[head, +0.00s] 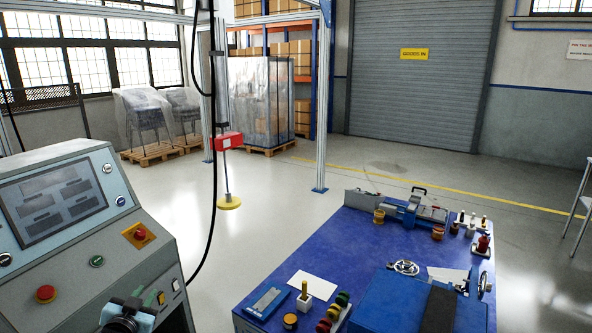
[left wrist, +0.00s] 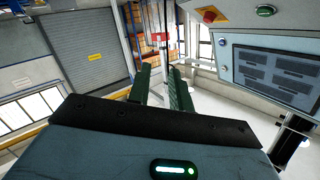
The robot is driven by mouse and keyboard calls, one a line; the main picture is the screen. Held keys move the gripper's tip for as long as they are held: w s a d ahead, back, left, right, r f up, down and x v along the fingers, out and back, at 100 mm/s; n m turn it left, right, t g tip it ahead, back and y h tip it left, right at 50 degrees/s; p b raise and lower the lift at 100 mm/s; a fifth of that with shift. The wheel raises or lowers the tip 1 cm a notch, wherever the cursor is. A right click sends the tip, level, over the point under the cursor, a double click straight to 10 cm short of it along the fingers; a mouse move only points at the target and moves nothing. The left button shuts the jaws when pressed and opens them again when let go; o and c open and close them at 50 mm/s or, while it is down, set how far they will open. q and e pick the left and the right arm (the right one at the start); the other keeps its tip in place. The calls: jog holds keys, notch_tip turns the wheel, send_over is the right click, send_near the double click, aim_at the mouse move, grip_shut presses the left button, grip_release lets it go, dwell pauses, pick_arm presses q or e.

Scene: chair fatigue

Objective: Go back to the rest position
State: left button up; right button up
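My left gripper (head: 140,302) shows at the bottom left of the head view, in front of the grey control console (head: 100,215). In the left wrist view its two dark green fingers (left wrist: 161,80) stand apart with nothing between them. Beyond the fingers, that view shows open floor, the red-headed test rig and the console at the right. My right gripper is in neither view.
A blue workbench (head: 330,235) to the right holds a caliper case (head: 266,301), a white sheet (head: 313,285), stamps and a blue block (head: 405,308). A rod with a red box (head: 229,141) and yellow foot (head: 229,203) hangs beyond. The floor between is clear.

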pick_arm(q)
jog(key=s+d+f+g+h, duration=0.1)
jog(key=s+d+f+g, duration=0.1)
jog(key=s+d+f, duration=0.55)
jog(key=s+d+f+g+h, duration=0.1)
jog(key=s+d+f+g, duration=0.1)
jog(key=s+f, duration=0.95)
jog(key=s+d+f+g, duration=0.1)
jog(key=s+d, duration=0.2)
jog(key=s, duration=0.6)
jog(key=s+d+f+g, duration=0.1)
jog(key=s+d, duration=0.1)
jog(key=s, duration=0.7)
jog(key=s+d+f+n+g+h, duration=0.1)
jog(key=s+d, duration=0.2)
jog(key=s, duration=0.6)
jog(key=shift+d+f+g, duration=0.15)
jog(key=shift+d+g, duration=0.15)
jog(key=shift+s, duration=0.15)
